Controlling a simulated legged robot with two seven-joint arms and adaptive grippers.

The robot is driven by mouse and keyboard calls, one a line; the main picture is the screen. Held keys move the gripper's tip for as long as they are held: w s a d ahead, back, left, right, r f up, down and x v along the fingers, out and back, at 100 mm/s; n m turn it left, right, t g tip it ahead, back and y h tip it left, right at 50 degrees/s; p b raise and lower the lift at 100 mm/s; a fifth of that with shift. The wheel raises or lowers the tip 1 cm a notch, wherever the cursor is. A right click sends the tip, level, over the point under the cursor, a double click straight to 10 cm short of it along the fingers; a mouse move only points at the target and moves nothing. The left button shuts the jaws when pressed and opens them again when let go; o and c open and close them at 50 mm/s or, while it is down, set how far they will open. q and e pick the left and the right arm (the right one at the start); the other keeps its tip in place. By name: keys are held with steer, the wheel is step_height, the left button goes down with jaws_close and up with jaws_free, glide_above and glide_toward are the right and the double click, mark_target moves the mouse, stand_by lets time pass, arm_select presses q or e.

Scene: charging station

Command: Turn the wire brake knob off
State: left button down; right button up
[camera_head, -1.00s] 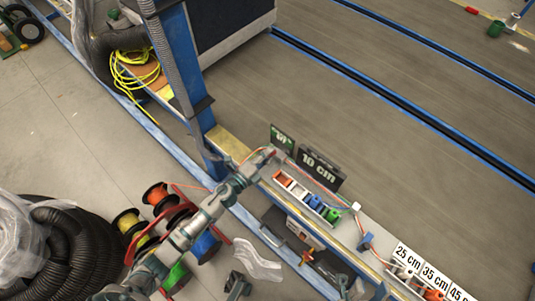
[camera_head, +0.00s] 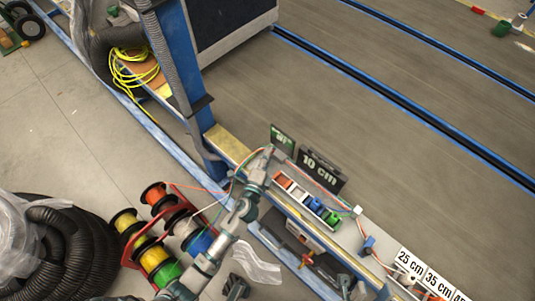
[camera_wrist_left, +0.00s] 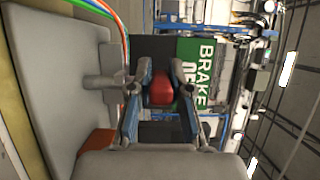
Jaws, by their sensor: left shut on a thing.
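The green brake sign (camera_head: 282,138) stands at the near end of the workbench, and it also shows in the left wrist view (camera_wrist_left: 203,75) with the word BRAKE. A red knob (camera_wrist_left: 161,87) sits in front of a dark panel beside the sign. My left gripper (camera_head: 268,154) reaches up to the sign's near side. In the left wrist view my left gripper (camera_wrist_left: 162,84) has a finger on each side of the red knob and is shut on it. In the head view the knob is hidden behind the gripper.
A 10 cm sign (camera_head: 320,170) and a row of coloured connectors (camera_head: 306,200) are right of my gripper. Wires run close to it. A blue post (camera_head: 187,80) stands behind left, and wire spools (camera_head: 160,255) lie below. The grey floor (camera_head: 380,110) beyond is clear.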

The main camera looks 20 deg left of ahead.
arm_select(q)
steer(key=c, duration=1.1)
jaws_free()
steer(key=shift+d+f, duration=0.2)
steer(key=shift+f, duration=0.05)
steer(key=shift+r, duration=0.1)
steer(key=shift+s, duration=0.2)
steer(key=s, duration=1.1)
steer(key=shift+s+d, duration=0.25)
steer(key=shift+d, duration=0.1)
